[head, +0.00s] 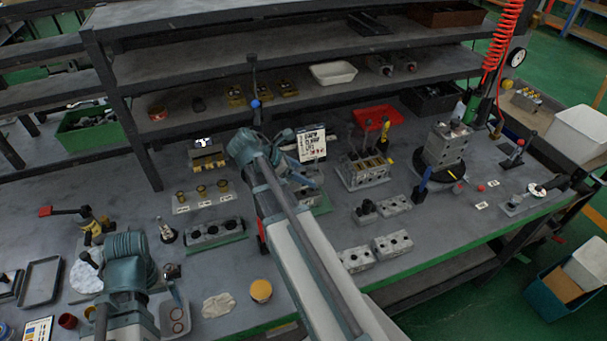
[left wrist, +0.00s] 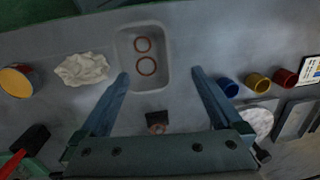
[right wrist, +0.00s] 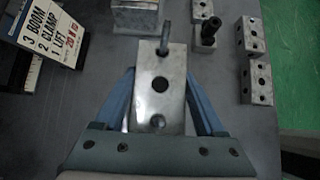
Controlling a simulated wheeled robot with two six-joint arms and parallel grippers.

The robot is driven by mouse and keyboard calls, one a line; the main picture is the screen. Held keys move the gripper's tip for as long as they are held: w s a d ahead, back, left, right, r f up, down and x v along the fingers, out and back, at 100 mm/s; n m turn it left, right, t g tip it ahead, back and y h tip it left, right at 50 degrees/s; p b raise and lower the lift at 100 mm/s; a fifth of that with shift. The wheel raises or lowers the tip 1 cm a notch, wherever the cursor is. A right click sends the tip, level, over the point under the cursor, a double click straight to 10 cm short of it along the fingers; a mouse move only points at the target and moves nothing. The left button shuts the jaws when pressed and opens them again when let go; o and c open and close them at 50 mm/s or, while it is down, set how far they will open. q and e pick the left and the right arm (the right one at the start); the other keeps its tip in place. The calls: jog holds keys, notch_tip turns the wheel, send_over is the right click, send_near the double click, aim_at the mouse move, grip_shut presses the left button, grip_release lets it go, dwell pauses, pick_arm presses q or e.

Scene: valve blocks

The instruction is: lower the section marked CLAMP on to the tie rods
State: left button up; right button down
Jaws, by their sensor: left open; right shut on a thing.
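My right gripper (right wrist: 160,78) is shut on a grey metal section (right wrist: 147,95), its fingers on both sides. The section has a dark round hole in its middle. A metal rod (right wrist: 165,36) stands up at its far end; I cannot tell how far the section sits down over the rods. No CLAMP mark is readable on it. In the head view my right forearm hides most of this spot. My left gripper (left wrist: 160,73) is open and empty above a grey tray (left wrist: 164,98) with two rings (left wrist: 147,66).
A sign (head: 312,144) listing BOOM, CLAMP and LIFT stands close behind the right gripper. Loose grey blocks (head: 393,245) lie to the right, with a lever valve bank (head: 362,174) and a block stack on a black turntable (head: 445,150) beyond. A shelf rack (head: 300,105) rises behind.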

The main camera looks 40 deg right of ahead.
pick_arm(q)
jog(key=shift+f+b, duration=0.95)
jog(key=shift+f, duration=0.05)
pick_arm(e)
jog(key=shift+f, duration=1)
pick_arm(q)
jog(key=shift+r, duration=0.1)
pick_arm(e)
grip_release()
jog(key=shift+r, duration=0.1)
jog(key=shift+w, duration=0.1)
pick_arm(q)
notch_tip(320, 180, up, 10)
jog(key=p, duration=1)
pick_arm(e)
jog(key=v, duration=1.4)
pick_arm(q)
jog(key=shift+f, duration=0.2)
pick_arm(e)
jog(key=shift+s, duration=0.35)
